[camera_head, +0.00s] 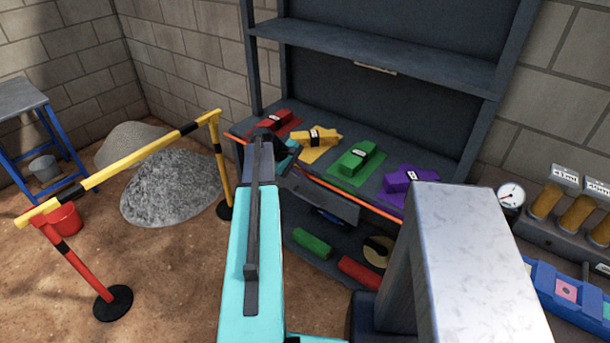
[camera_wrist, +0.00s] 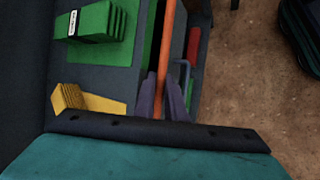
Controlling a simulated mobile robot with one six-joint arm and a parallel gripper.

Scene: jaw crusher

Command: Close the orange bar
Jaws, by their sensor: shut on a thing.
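The orange bar (camera_head: 350,196) runs along the front edge of the shelf that holds the coloured blocks. In the wrist view the orange bar (camera_wrist: 167,45) runs down from the top edge between the two grey fingers of my gripper (camera_wrist: 165,98). The gripper is shut on the bar. In the head view my cyan arm covers part of the bar and hides the fingertips.
On the shelf lie red (camera_head: 274,122), yellow (camera_head: 316,138), green (camera_head: 354,162) and purple (camera_head: 408,179) blocks on matching mats. A lower shelf holds green (camera_head: 312,243) and red (camera_head: 360,276) pieces. A yellow-black barrier (camera_head: 130,160) and gravel piles (camera_head: 170,188) stand left.

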